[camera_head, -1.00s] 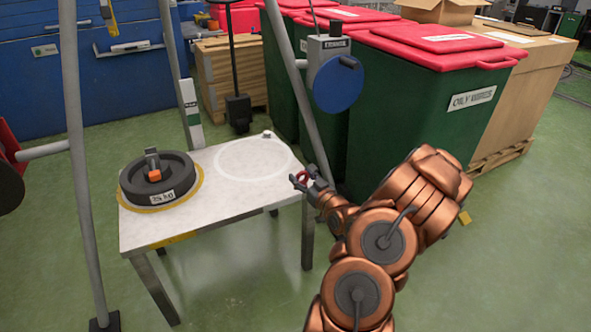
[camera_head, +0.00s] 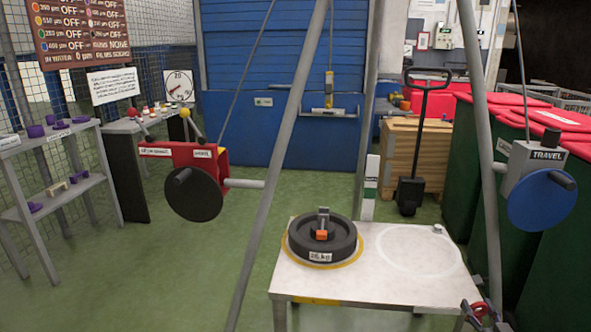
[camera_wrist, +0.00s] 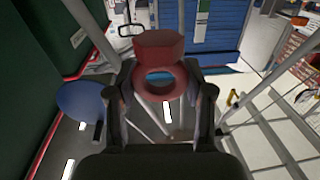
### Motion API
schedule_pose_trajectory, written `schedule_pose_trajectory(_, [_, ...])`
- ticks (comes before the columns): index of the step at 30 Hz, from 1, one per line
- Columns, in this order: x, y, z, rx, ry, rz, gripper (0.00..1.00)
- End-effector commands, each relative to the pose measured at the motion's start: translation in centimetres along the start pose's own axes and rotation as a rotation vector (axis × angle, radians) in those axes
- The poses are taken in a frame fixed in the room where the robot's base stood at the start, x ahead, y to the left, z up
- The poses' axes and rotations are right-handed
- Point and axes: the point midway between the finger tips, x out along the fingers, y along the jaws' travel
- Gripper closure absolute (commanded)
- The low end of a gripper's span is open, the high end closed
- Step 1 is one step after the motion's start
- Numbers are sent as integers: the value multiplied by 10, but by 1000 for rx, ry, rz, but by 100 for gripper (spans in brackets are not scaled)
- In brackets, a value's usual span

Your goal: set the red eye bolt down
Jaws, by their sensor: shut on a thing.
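The red eye bolt (camera_wrist: 159,48) fills the upper middle of the wrist view, its hexagonal head above its ring. My gripper (camera_wrist: 161,98) is shut on it, with the ring between the two dark fingers. In the head view the gripper (camera_head: 476,316) is at the bottom right edge, by the right front corner of the white table (camera_head: 380,288). A small red part of the bolt (camera_head: 480,308) shows there. I cannot tell its height above the table or any contact with it. The rest of my arm is out of the head view.
A black weight (camera_head: 322,242) stands inside a yellow ring on the table's left side. A white painted circle (camera_head: 378,250) on its right is empty, with a small grey piece (camera_head: 437,229) at its far edge. Grey poles and a blue handwheel (camera_head: 542,200) flank the table.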

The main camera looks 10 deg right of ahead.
Motion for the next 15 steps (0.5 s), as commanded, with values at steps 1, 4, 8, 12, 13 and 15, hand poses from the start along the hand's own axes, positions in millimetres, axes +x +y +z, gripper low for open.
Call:
schedule_pose_trajectory(1, [4, -3, -1, -1, 1, -5, 88])
schedule_pose_trajectory(4, [18, -9, -2, -1, 1, -14, 88])
schedule_pose_trajectory(8, [42, -22, -7, -1, 2, -30, 88])
schedule_pose_trajectory(12, [69, -38, -14, -4, 3, -44, 88])
schedule_pose_trajectory(13, [74, -42, -16, -4, 3, -46, 88])
schedule_pose_trajectory(15, [88, -51, -20, -3, 3, -53, 88])
